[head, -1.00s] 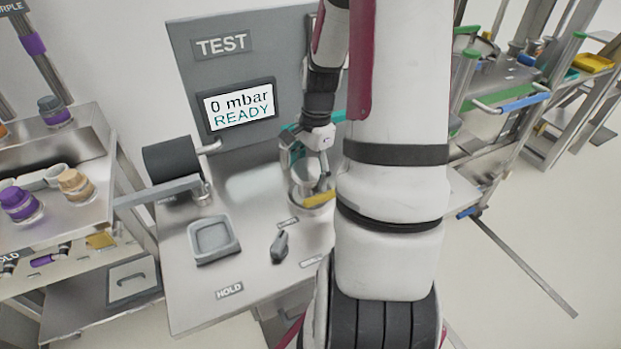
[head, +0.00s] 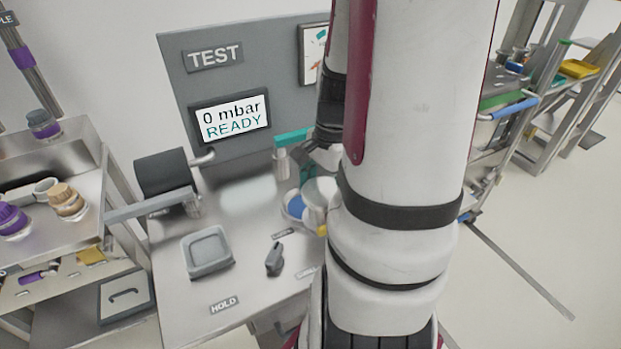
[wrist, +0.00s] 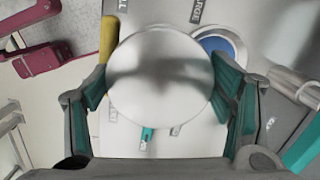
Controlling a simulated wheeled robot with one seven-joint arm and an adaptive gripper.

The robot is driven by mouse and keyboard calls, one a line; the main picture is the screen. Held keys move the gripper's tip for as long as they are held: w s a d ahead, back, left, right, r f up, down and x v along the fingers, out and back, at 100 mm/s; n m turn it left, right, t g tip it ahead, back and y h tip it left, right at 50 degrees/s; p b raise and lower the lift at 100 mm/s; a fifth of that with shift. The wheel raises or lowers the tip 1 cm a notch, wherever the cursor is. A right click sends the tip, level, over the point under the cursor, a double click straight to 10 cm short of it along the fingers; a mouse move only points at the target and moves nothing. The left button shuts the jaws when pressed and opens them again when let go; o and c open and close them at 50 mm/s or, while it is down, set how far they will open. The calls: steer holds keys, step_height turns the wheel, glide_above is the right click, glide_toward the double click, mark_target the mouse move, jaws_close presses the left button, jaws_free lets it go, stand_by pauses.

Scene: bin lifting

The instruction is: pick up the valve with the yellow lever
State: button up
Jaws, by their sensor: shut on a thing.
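The valve is a round silver body (wrist: 160,75) with a yellow lever (wrist: 108,40) at its side in the wrist view. My gripper (wrist: 162,88) is shut on it, with a teal-padded finger on each side of the body. In the head view the valve (head: 319,192) shows just left of my arm, with a bit of the yellow lever below it. My arm hides the rest of the valve and much of the gripper there. I cannot tell how high the valve is above the bench.
A round seat with a blue disc (head: 294,206) is beside the valve on the steel bench (head: 190,300). A grey square tray (head: 207,252) and a dark small handle (head: 274,259) are in front. The TEST panel (head: 225,70) stands behind. Shelves with other valves (head: 68,200) are at left.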

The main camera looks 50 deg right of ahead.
steer(key=s, duration=0.1)
steer(key=s+a, duration=0.1)
steer(key=s, duration=0.1)
steer(key=shift+s+a+r, duration=0.25)
steer(key=shift+s+a, duration=0.15)
steer(key=p, duration=0.2)
steer(key=s+p, duration=0.1)
steer(key=p, duration=0.1)
steer(key=shift+s+a+r, duration=0.1)
steer(key=shift+a+r, duration=0.15)
steer(key=shift+s+a+f+p, duration=0.1)
steer(key=shift+s+a+p, duration=0.35)
steer(key=shift+p, duration=0.8)
